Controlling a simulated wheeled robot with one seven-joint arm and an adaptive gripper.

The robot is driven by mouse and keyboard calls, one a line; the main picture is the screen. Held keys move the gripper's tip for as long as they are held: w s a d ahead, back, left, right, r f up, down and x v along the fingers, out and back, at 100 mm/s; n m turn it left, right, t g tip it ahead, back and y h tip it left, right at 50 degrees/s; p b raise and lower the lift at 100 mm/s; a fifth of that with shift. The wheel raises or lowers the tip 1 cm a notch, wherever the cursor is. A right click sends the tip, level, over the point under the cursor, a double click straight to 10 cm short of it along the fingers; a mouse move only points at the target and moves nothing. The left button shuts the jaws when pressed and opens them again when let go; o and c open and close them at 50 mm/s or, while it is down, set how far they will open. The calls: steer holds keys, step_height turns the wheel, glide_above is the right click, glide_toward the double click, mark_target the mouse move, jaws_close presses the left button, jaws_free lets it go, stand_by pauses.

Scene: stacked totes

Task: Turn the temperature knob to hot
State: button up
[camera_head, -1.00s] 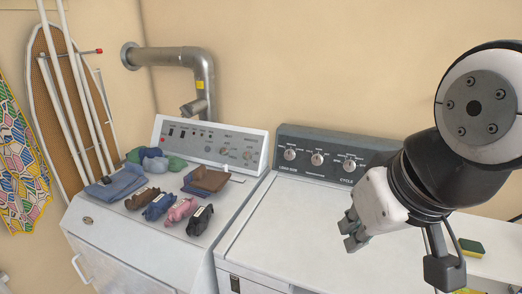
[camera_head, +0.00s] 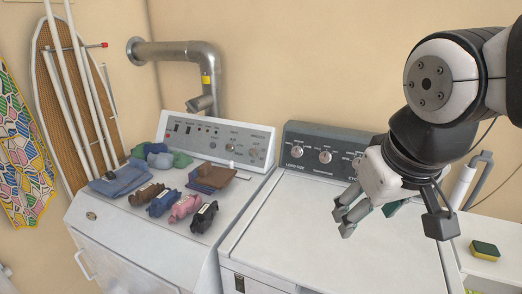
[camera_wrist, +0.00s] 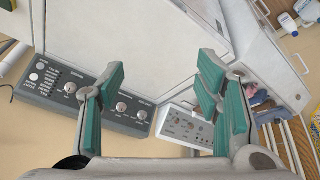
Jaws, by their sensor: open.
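The dark control panel (camera_head: 340,142) stands at the back of the white top-loading washer, with a row of round silver knobs. The middle visible knob (camera_head: 325,157) has a small label below it that seems to read temperature. Its pointer setting is too small to tell. Another knob (camera_head: 297,152), marked load size, is to its left, and a third knob (camera_head: 357,163) is to its right, beside my arm. My gripper (camera_head: 368,214) is open and empty above the washer lid, in front of the panel and apart from it. In the wrist view the panel (camera_wrist: 58,92) appears upside down, partly behind a finger.
The washer lid (camera_head: 300,225) is clear. A white dryer (camera_head: 150,235) at left holds folded cloths and several small dark and pink bundles. A sponge (camera_head: 485,250) lies on the right surface. An ironing board (camera_head: 60,95) and metal duct (camera_head: 170,52) are behind at left.

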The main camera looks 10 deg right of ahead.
steer(key=w+d+f+n+g+h+b, duration=0.1)
steer(key=w+d+f+b, duration=0.15)
steer(key=w, duration=0.35)
steer(key=w+d+f+h+b, duration=0.1)
steer(key=w+d+f+h, duration=0.15)
steer(key=w+f, duration=0.2)
steer(key=w+d+f+n+g+h+b, duration=0.1)
steer(key=w+d+f+b, duration=0.1)
steer(key=w+d+f, duration=0.3)
steer(key=n+t+h+b, duration=0.7)
steer(key=n+h+b, duration=0.3)
steer(key=n, duration=0.1)
glide_toward(324, 159)
steer(key=b+x, duration=0.1)
steer(key=x, duration=0.7)
steer(key=shift+w+d, duration=0.25)
steer(key=shift+w, duration=0.05)
steer(key=c, duration=1.2)
